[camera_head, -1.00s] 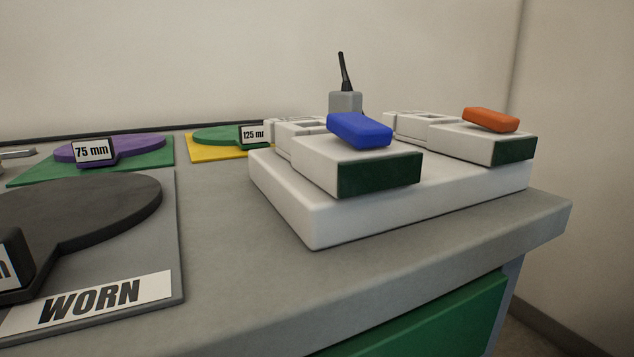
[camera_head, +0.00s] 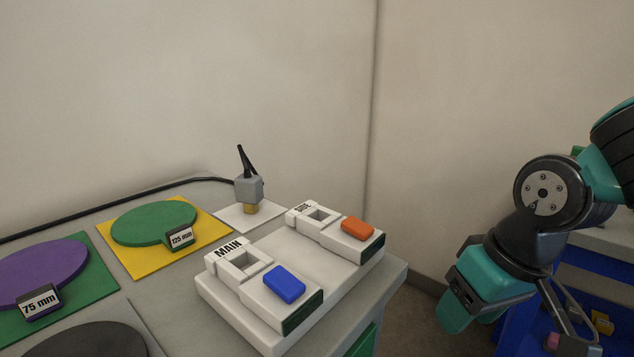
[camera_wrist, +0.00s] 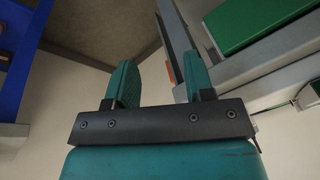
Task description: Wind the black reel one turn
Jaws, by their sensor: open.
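A black disc (camera_head: 95,342) lies at the lower left of the head view, cut off by the frame edge.
A white base (camera_head: 262,325) carries a blue block (camera_head: 284,284) and an orange block (camera_head: 357,228). Purple (camera_head: 45,272) and green (camera_head: 153,222) discs lie left. A grey plug-like part (camera_head: 249,190) stands behind. A blue structure (camera_head: 520,330) is at right.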

